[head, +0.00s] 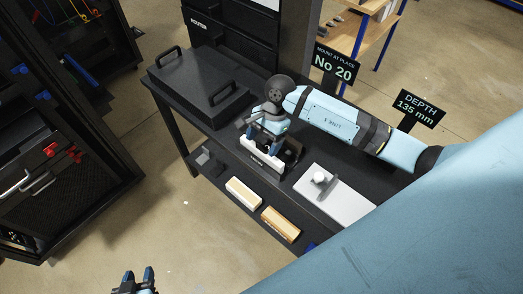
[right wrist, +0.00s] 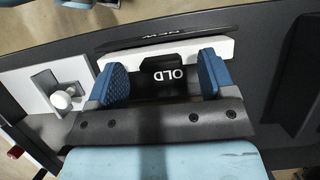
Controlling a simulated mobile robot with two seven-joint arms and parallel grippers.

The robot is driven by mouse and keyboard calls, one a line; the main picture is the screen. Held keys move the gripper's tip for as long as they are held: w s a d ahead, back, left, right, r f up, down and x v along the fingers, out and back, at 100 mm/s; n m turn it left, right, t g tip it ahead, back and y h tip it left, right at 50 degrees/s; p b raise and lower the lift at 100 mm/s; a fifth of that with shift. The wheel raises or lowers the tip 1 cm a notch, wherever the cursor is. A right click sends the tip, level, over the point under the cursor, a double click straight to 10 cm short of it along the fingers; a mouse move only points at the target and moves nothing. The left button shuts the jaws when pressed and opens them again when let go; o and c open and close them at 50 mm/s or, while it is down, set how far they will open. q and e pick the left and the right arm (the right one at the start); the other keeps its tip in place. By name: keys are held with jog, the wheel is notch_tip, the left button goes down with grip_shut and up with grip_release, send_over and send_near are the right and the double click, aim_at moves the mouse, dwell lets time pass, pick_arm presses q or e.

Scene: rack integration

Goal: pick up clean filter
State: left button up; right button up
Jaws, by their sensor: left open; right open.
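A white bar-shaped piece, which looks like the clean filter (head: 262,161), stands in a dark holder on the black bench. It also shows in the right wrist view (right wrist: 215,47) as a long white block. My right gripper (head: 264,138) is over it, with its blue fingers spread apart. In the right wrist view, the right gripper (right wrist: 162,74) has its fingertips close to the white block; I cannot tell whether they touch. A black tab marked OLD (right wrist: 170,76) shows between the fingers. My left gripper (head: 134,281) is open and empty, low over the floor.
A cream block (head: 243,193) and a tan block (head: 281,224) lie at the bench's front. A grey plate with a white knob (head: 345,200) lies to the right. A black lidded case (head: 198,85) is at the back left. Signs (head: 335,64) stand behind my right arm.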

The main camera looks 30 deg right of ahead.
jog(key=shift+f, duration=0.15)
jog(key=shift+c, duration=0.4)
jog(key=c, duration=1.2)
